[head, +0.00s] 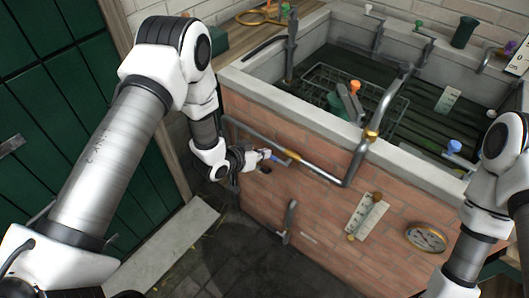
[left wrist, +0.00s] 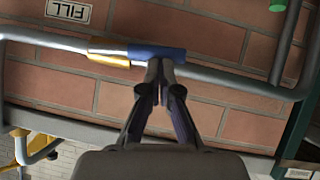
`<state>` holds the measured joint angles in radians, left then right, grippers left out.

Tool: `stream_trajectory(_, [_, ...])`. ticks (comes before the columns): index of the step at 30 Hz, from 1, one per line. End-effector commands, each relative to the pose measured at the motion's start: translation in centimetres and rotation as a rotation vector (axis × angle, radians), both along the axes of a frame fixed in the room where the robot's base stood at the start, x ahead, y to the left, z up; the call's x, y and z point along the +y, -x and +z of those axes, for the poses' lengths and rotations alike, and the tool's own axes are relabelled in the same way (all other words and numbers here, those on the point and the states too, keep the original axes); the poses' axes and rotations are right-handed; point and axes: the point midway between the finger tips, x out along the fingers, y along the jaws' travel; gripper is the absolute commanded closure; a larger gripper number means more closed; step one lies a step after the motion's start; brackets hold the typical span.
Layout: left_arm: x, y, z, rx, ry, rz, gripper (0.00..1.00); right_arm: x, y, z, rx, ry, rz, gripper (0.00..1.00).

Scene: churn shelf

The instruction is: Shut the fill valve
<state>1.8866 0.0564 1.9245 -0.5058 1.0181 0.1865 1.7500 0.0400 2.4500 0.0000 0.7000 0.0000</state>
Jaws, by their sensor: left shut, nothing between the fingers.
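The fill valve has a brass body (left wrist: 108,52) on a grey pipe across the brick wall, with a blue lever handle (left wrist: 157,52). In the left wrist view the lever points right, roughly along the pipe. A "FILL" label (left wrist: 69,10) is at the upper left. My left gripper (left wrist: 158,66) is shut and empty, its fingertips at the lever's lower edge; I cannot tell whether they touch it. In the head view my left gripper (head: 259,156) is beside the blue lever (head: 266,153) at the pipe. My right gripper is not in view.
The pipe (head: 318,170) runs along the brick front and bends up over the rim of the stone trough (head: 290,112). A gauge (head: 427,237) and a small plate (head: 367,216) are on the bricks to the right.

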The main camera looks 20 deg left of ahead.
Motion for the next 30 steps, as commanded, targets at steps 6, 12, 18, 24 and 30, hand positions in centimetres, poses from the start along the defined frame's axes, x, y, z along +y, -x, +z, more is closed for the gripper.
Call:
stream_trajectory(6, [0.4,-0.1,-1.8,0.058,0.162,0.001,1.0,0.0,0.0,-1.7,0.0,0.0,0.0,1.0])
stream_trajectory(12, [0.4,-0.1,-3.2,0.123,0.341,0.001,1.0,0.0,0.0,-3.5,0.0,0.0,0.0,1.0])
stream_trajectory(18, [0.1,-0.1,-4.6,0.188,0.52,-0.001,1.0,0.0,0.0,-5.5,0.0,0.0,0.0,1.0])
stream_trajectory(24, [-0.4,0.1,-6.0,0.254,0.698,-0.001,1.0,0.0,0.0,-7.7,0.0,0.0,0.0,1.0])
stream_trajectory(30, [-1.1,0.4,-7.1,0.319,0.877,-0.002,1.0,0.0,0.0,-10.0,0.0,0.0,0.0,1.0])
